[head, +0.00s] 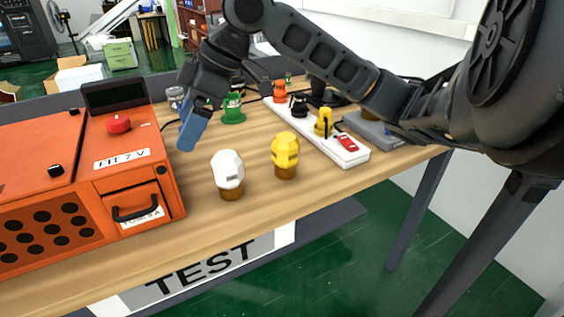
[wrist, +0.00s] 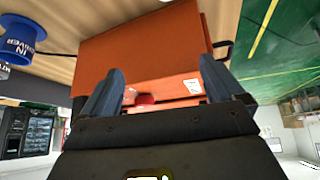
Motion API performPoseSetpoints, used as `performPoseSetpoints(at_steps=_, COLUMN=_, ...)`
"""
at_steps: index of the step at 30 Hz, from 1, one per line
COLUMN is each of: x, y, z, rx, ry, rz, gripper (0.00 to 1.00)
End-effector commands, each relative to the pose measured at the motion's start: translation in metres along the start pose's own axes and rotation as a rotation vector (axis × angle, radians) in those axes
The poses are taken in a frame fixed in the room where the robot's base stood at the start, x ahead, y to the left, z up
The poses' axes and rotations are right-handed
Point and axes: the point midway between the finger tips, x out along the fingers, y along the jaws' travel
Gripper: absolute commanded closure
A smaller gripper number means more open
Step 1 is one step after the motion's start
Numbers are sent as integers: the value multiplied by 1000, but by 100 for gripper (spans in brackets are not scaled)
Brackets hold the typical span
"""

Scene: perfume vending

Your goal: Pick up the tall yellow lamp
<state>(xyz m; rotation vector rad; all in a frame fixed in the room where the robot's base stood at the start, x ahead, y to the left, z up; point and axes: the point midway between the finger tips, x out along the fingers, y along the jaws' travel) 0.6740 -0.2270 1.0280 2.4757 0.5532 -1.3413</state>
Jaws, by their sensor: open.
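The tall yellow lamp (head: 285,150) stands upright on the wooden table in the head view, faceted on top with a brown base. A similar white lamp (head: 228,170) stands to its left, apart from it. My gripper (head: 190,134) is above the table to the left of and behind both lamps, near the orange box's right side. Its two fingers are spread in the wrist view (wrist: 160,90), with nothing held between them. The yellow lamp does not show in the wrist view.
An orange box (head: 85,185) with a red knob (head: 119,124) and dark screen fills the left. A green item (head: 233,108) stands behind the lamps. A white strip (head: 335,150) with small items, one yellow (head: 323,122), lies to the right. The table's front is bare.

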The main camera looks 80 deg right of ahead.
Motion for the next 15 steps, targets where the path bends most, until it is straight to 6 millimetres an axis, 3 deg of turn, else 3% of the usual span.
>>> performPoseSetpoints(at_steps=1, x=-5, y=8, z=30, rx=10, ry=-93, rz=11, gripper=5)
performPoseSetpoints(at_steps=6, x=-34, y=16, z=114, rx=62, ry=-370, rz=2, gripper=5)
performPoseSetpoints(at_steps=9, x=-49, y=16, z=147, rx=92, ry=-480, rz=-10, gripper=5)
performPoseSetpoints(at_steps=15, x=-60, y=14, z=175, rx=120, ry=-569, rz=-25, gripper=5)
